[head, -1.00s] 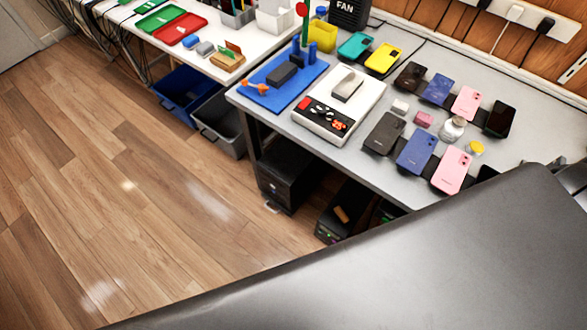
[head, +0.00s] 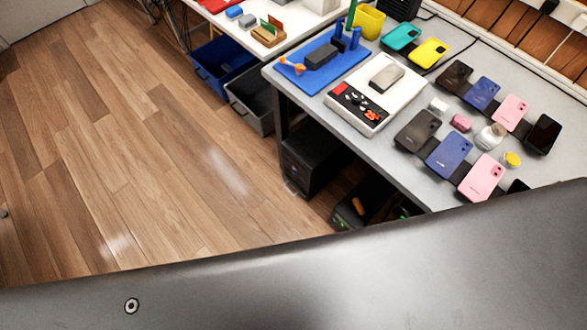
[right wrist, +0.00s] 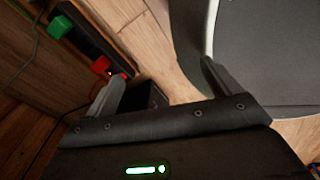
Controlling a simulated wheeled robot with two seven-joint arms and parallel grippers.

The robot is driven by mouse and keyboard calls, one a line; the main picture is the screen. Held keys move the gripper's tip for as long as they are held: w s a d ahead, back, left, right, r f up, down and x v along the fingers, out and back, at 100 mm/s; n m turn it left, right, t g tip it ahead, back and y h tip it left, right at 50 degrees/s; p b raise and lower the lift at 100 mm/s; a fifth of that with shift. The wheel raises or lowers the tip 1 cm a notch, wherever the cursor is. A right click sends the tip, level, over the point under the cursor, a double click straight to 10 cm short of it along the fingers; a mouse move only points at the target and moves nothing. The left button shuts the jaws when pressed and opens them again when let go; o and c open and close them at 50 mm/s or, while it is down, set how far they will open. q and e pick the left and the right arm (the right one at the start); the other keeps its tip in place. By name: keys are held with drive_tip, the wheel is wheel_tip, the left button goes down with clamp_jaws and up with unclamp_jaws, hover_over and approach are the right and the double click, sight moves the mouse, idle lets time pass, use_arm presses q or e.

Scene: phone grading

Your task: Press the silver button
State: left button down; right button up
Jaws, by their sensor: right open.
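A white device (head: 402,98) stands on the grey table in the head view. Its black panel (head: 345,103) carries a red square, orange-red parts and small pale spots; which of these is the silver button is too small to tell. A grey block (head: 387,77) lies on the device's top. My right gripper (right wrist: 161,71) shows in the right wrist view with its fingers apart and nothing between them. It is away from the device, which that view does not show. My left gripper is in no view.
Several phones (head: 444,157) lie right of the device, near a small glass jar (head: 491,136). A blue mat (head: 293,77) lies to its left. Bins (head: 250,118) stand on the floor beside the table. A power strip (right wrist: 82,35) with green and red parts shows in the right wrist view.

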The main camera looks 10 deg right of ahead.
clamp_jaws()
idle(0.4)
idle(1.1)
